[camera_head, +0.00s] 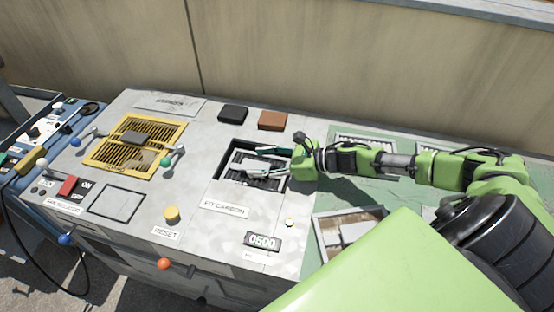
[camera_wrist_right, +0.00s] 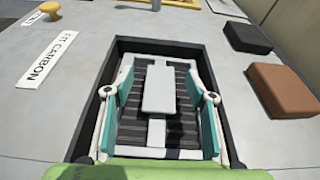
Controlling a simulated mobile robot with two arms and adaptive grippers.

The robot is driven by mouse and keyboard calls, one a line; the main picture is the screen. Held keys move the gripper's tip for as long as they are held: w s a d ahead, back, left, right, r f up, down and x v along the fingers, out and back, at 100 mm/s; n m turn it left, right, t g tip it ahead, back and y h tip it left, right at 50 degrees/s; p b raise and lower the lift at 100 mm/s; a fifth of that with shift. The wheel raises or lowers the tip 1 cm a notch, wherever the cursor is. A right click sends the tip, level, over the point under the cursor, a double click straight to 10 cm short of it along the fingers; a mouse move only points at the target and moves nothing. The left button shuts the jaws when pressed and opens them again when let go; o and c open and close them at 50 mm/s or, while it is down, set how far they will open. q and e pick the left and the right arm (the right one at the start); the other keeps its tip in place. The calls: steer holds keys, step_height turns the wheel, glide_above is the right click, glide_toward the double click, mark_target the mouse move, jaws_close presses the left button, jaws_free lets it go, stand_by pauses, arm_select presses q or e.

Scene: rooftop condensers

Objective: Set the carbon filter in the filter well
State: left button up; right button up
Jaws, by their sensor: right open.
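The carbon filter (camera_wrist_right: 158,130) has dark ribs, a pale frame and a pale raised block in its middle. It lies inside the dark-rimmed filter well (camera_wrist_right: 217,128), above the "FIT CARBON" label; the well also shows in the head view (camera_head: 226,148). I cannot tell whether the filter sits fully down. My right gripper (camera_wrist_right: 161,100) is over the well, its teal fingers apart on either side of the block, with clear gaps. It also shows in the head view (camera_head: 262,162), where its fingers hide part of the filter. My left gripper is out of view.
A black block (camera_head: 233,114) and a brown block (camera_head: 272,120) lie behind the well. A yellow-framed grille (camera_head: 110,150) with two levers is at the left. A yellow reset button (camera_head: 171,213) and a "0500" display (camera_head: 262,241) are in front. A wall stands behind.

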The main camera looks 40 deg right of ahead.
steer(key=s+f, duration=0.1)
steer(key=s+d+f, duration=0.1)
steer(key=shift+s+f, duration=0.2)
steer(key=shift+f, duration=0.2)
steer(key=s+d+r, duration=0.2)
steer(key=d+r, duration=0.1)
steer(key=shift+s+d+r, duration=0.1)
steer(key=shift+s+d, duration=0.1)
steer(key=shift+s, duration=0.2)
steer(key=shift+s+d+r, duration=0.15)
steer(key=shift+r, duration=0.4)
steer(key=shift+s+d+r, duration=0.15)
steer(key=shift+r, duration=0.4)
